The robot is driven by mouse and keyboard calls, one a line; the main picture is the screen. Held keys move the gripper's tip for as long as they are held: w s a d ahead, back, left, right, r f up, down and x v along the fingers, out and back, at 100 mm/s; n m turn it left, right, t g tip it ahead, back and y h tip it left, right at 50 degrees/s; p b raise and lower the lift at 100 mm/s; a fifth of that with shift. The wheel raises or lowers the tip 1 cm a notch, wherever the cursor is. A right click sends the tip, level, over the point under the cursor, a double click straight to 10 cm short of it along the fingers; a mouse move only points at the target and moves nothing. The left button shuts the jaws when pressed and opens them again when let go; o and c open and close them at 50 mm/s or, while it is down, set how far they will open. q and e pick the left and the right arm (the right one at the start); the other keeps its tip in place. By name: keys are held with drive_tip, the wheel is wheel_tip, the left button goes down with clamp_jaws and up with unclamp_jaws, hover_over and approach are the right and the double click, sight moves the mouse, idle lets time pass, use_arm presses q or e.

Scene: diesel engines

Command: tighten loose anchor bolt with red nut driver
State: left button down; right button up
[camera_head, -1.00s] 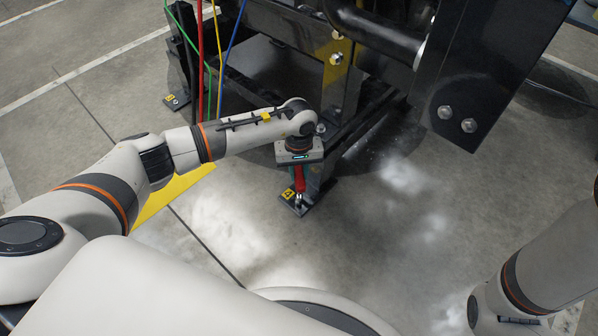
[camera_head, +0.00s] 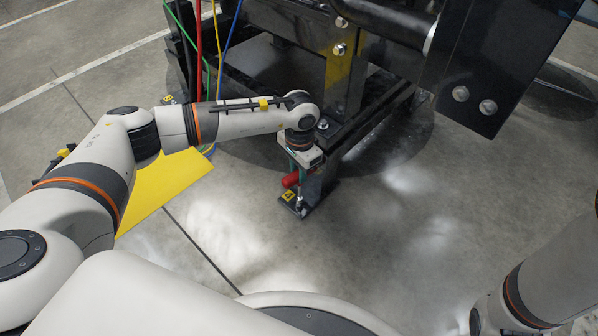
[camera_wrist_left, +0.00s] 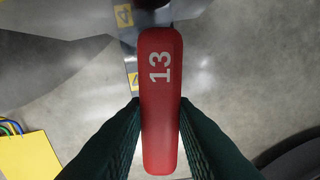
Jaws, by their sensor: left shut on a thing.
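The red nut driver (camera_head: 291,181) is in my left gripper (camera_head: 297,172), low beside the black engine frame's leg in the head view. In the left wrist view its red handle (camera_wrist_left: 161,105), marked 13, sits between the dark green fingers of my left gripper (camera_wrist_left: 161,120), which is shut on it. A small metal anchor bolt (camera_head: 299,203) stands on the black foot plate (camera_head: 305,211), just below the driver. I cannot tell whether the driver's tip touches the bolt. My right arm shows at lower right, but its gripper is out of view.
The black engine frame (camera_head: 345,120) rises right behind my left gripper. Colored cables (camera_head: 198,50) hang at upper left. A yellow panel (camera_head: 165,190) lies beneath my left arm. The concrete floor (camera_head: 390,240) in front and to the right is clear.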

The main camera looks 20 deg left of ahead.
use_arm(q)
drive_tip(key=shift+r, duration=0.1)
idle(0.4)
drive_tip(key=shift+r+p, duration=0.5)
drive_tip(key=shift+r, duration=0.15)
drive_tip(key=n+p, duration=0.1)
drive_tip(key=n, duration=0.2)
drive_tip(key=shift+r+n+p, duration=0.15)
drive_tip(key=shift+n+p, duration=0.15)
drive_tip(key=shift+p, duration=0.1)
drive_tip(key=n+p, duration=0.1)
drive_tip(key=n, duration=0.2)
drive_tip(key=shift+d+n+p, duration=0.1)
drive_tip(key=shift+n+p, duration=0.2)
drive_tip(key=n+p, duration=0.1)
drive_tip(key=n, duration=0.2)
drive_tip(key=shift+n, duration=0.3)
drive_tip(key=n+p, duration=0.1)
drive_tip(key=n, duration=0.1)
drive_tip(key=shift+n, duration=0.4)
drive_tip(key=shift+f, duration=0.2)
